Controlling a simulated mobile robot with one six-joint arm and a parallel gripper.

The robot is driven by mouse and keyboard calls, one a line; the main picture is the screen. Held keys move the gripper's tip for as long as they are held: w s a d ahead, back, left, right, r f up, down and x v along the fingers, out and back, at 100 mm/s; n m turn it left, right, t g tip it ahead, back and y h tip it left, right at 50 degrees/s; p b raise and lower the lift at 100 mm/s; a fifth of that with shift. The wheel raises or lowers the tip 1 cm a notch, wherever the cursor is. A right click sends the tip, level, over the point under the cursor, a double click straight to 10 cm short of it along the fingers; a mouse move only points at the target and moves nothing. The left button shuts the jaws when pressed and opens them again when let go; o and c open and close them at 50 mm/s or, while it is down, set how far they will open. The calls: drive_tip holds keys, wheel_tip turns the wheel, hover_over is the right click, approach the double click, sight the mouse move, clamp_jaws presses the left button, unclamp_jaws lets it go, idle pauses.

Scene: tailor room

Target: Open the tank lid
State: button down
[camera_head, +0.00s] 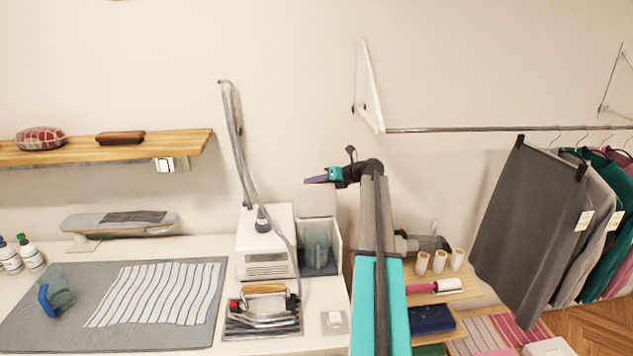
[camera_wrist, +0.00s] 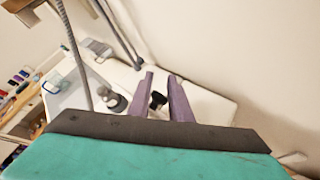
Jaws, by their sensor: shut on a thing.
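The white steam station (camera_head: 266,243) stands on the table, with a compartment on its right side holding a see-through tank (camera_head: 317,247). The tank lid (camera_head: 316,203) is a pale panel standing raised above the back of this compartment. My gripper (camera_head: 316,180) has purple fingers at the lid's top edge, reaching in from the right. In the wrist view my gripper (camera_wrist: 160,75) shows its two fingers a little apart, with a small black knob (camera_wrist: 157,100) between them. It is shut on the lid, though the exact contact is hard to see.
An iron (camera_head: 263,304) lies on its rest in front of the station. A hose (camera_head: 236,140) rises beside the lid. A wooden shelf (camera_head: 100,151) hangs at the left. Clothes (camera_head: 527,220) hang from a rail at the right. The wall is close behind.

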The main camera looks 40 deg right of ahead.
drive_tip(key=shift+s+d+f, duration=0.1)
drive_tip(key=shift+s+f, duration=0.05)
drive_tip(key=shift+f, duration=0.3)
drive_tip(key=shift+s+d+f, duration=0.1)
drive_tip(key=shift+f, duration=0.3)
drive_tip(key=c, duration=1.7)
unclamp_jaws()
drive_tip(key=shift+o, duration=0.8)
drive_tip(key=shift+w+d+f, duration=0.1)
drive_tip(key=shift+w+d, duration=0.05)
drive_tip(key=shift+w+r, duration=0.1)
drive_tip(key=shift+r, duration=0.1)
